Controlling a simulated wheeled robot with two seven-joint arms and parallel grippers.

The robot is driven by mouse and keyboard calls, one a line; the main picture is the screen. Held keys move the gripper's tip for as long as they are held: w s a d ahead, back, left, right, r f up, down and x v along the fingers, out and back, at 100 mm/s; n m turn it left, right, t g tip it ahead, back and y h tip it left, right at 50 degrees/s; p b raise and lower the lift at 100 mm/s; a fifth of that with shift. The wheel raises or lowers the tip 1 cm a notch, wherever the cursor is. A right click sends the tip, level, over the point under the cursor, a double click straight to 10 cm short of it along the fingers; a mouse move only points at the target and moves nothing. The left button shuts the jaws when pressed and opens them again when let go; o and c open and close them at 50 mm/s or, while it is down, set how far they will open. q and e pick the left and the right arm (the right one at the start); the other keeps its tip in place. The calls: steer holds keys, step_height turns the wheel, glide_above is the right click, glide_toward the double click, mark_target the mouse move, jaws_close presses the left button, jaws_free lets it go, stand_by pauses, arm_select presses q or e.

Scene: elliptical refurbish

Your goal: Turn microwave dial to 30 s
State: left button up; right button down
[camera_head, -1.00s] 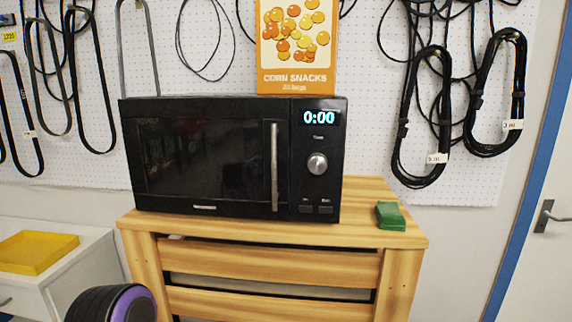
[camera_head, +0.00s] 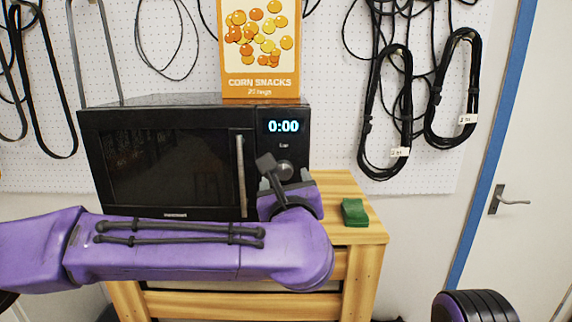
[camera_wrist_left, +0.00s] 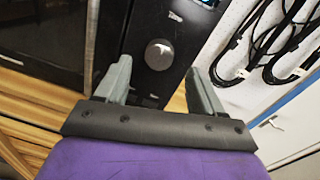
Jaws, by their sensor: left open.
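The black microwave (camera_head: 160,160) stands on a wooden cabinet, its door shut and its display (camera_head: 283,126) reading 0:00. The round silver dial (camera_head: 285,170) is below the display, partly hidden behind my left wrist in the head view. In the left wrist view the dial (camera_wrist_left: 159,54) is in full sight ahead of the jaws. My left gripper (camera_head: 284,184) is open in front of the control panel. Its two fingers (camera_wrist_left: 160,80) are spread to either side of the dial's line and appear apart from it. My right gripper is not in view.
A corn snacks box (camera_head: 260,50) stands on top of the microwave. A green object (camera_head: 355,212) lies on the wooden cabinet top (camera_head: 340,188) to the right. Cables (camera_head: 385,110) hang on the pegboard. A door (camera_head: 515,180) is at the far right.

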mark_target(284, 172)
arm_select(q)
steer(key=w, duration=0.1)
steer(key=w+p, duration=0.1)
steer(key=w, duration=0.1)
steer(key=shift+a+r, duration=0.2)
steer(key=shift+w+f, duration=0.2)
steer(key=shift+w, duration=0.4)
steer(key=c, duration=1.1)
steer(key=shift+o, duration=0.2)
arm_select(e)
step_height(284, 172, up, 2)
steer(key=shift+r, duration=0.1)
arm_select(q)
steer(key=shift+f, duration=0.1)
steer(key=shift+m+b, duration=0.7)
steer(key=shift+m, duration=0.6)
steer(key=shift+m+b, duration=0.6)
steer(key=shift+m, duration=1.1)
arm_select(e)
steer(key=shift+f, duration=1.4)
